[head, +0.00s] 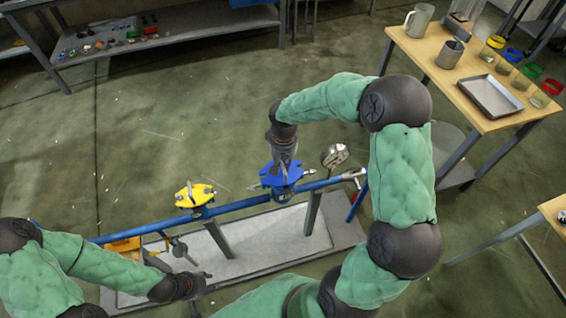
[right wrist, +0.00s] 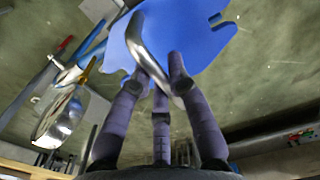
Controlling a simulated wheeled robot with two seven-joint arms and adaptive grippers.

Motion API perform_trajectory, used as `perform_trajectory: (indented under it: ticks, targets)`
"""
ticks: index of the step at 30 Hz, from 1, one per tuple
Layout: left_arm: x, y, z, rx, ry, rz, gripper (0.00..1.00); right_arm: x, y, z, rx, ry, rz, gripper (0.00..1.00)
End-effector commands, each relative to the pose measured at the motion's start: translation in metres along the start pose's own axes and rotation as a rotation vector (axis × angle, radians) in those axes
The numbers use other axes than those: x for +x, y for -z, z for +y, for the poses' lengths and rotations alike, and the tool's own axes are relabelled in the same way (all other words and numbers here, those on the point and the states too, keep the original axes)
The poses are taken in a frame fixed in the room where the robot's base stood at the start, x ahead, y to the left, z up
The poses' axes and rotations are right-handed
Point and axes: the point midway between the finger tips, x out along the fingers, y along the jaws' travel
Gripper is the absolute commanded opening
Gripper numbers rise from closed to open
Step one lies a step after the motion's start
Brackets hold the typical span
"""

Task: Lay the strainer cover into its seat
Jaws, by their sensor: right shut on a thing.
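The blue strainer cover (head: 281,175) is a flat plate with notched edges and a bent metal handle. It is over the blue pipe (head: 240,206) in the head view; its seat is hidden beneath it, and I cannot tell whether it touches. My right gripper (head: 284,156) comes down from above, its fingers shut on the handle. The right wrist view shows the cover (right wrist: 185,35) beyond the fingers (right wrist: 160,75), with the handle (right wrist: 150,50) between them. My left gripper (head: 203,281) is low at the front left, apart from the cover; its finger opening is unclear.
A yellow cover-like part (head: 195,195) sits on the pipe to the left. A round gauge (head: 335,155) stands right of the blue cover. The pipe stands above a grey base (head: 345,236). A wooden table (head: 455,76) with cups and a tray is at right.

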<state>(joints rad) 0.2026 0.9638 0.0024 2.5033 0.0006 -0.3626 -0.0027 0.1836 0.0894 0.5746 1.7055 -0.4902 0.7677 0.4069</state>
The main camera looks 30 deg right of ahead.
Motion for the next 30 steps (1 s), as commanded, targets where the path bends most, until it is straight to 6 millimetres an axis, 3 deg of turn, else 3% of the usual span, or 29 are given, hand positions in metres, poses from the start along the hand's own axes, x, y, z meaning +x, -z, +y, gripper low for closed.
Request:
perform_trajectory:
  ticks: [11, 12, 15, 25, 30]
  targets:
    - [0.005, 0.0, -0.002, 0.0, 0.0, 0.0, 0.4, 0.006, 0.002, 0.0, 0.001, 0.0, 0.005, 0.0]
    - [0.004, 0.0, -0.002, 0.0, 0.0, 0.0, 0.4, 0.005, 0.002, 0.0, 0.001, 0.0, 0.005, 0.23]
    - [0.004, 0.0, -0.001, 0.0, 0.0, 0.0, 0.4, 0.005, 0.002, 0.0, 0.001, 0.0, 0.004, 0.45]
    - [0.004, 0.0, -0.002, 0.0, 0.0, 0.0, 0.4, 0.007, -0.001, 0.0, -0.001, 0.0, -0.002, 0.45]
    - [0.004, 0.0, -0.002, 0.0, 0.0, 0.0, 0.4, -0.009, 0.001, 0.0, -0.001, 0.0, 0.003, 0.45]
